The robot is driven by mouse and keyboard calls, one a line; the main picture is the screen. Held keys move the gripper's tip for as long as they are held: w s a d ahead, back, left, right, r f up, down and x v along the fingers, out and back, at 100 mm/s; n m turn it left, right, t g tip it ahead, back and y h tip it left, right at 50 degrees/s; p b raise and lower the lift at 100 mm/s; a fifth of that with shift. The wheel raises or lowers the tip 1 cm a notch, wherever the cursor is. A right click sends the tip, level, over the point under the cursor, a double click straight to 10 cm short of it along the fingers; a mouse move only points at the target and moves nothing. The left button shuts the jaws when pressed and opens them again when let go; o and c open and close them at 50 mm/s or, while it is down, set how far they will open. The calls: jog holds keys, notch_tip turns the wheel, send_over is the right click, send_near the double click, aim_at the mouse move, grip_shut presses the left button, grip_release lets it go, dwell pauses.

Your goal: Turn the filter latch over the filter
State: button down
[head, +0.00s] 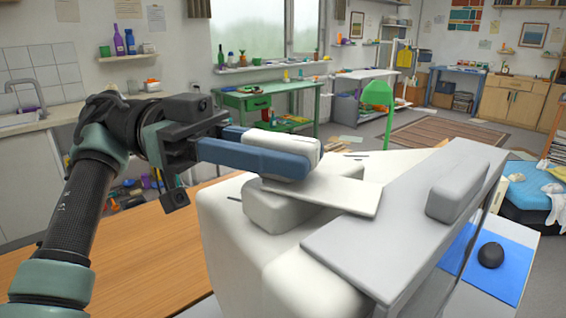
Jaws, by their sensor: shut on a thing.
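A bulky white machine (225,215) fills the middle of the head view, with a sloping light-grey panel (365,250) on its right. My gripper (300,156) reaches in from the left above the machine's top, its two blue fingers pointing right. It is shut on a rounded white piece, which I take as the filter latch (292,138). A flat white plate (335,195) lies just below and right of the near finger. Under the plate is a pale grey block (272,212), possibly the filter; the fingers partly hide the latch and its mount.
A raised grey bar (458,190) sits on the sloping panel. A wooden table (150,250) lies below my arm.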

aim_at(282, 136)
jog(key=c, duration=0.7)
grip_release()
notch_tip(282, 136, up, 10)
jog(key=p, duration=0.3)
